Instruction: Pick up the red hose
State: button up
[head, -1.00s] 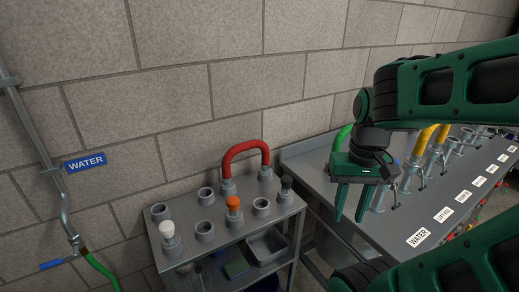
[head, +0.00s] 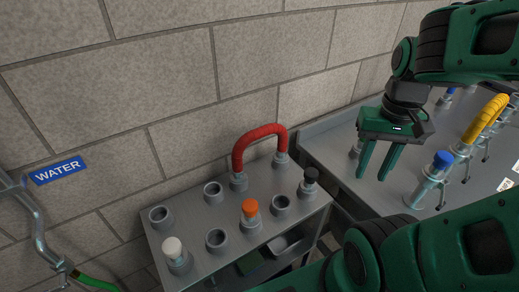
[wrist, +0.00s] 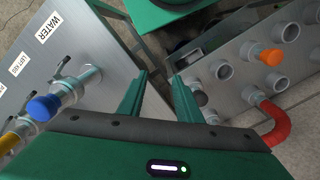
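The red hose (head: 258,138) is bent in an arch, its two ends seated in grey sockets at the back of the grey cart top, close to the block wall. In the wrist view the red hose (wrist: 275,122) shows at the lower right, outside the fingers. My gripper (head: 376,166) is open and empty. It hangs above the left part of the steel bench, to the right of the hose and apart from it. In the wrist view the fingertips (wrist: 160,78) are spread with a gap between them.
The cart top (head: 200,262) also holds an orange-capped plug (head: 250,212), a white-capped plug (head: 174,252), a black-capped plug (head: 309,182) and empty sockets. The steel bench (head: 340,150) carries a blue-capped fitting (head: 440,162) and a yellow hose (head: 486,118). A water pipe runs at left.

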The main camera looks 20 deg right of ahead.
jog(key=shift+o, duration=1.4)
jog(key=shift+s+r, duration=0.2)
jog(key=shift+s, duration=0.1)
jog(key=m+t+y, duration=0.1)
jog(key=m+y, duration=0.3)
jog(key=m, duration=0.5)
send_near(267, 127)
jog(key=x, duration=0.5)
jog(key=shift+s+d+f, duration=0.3)
jog(key=shift+f, duration=0.1)
jog(key=shift+w+a+f+y, duration=0.1)
jog(key=shift+w+a+y, duration=0.05)
jog(key=shift+a+y, duration=0.15)
jog(key=x, duration=0.5)
jog(key=shift+w+a, duration=0.1)
jog(key=shift+w, duration=0.05)
jog(key=x, duration=0.5)
jog(key=shift+w+a, duration=0.2)
jog(key=shift+a, duration=0.2)
jog(key=c, duration=1.1)
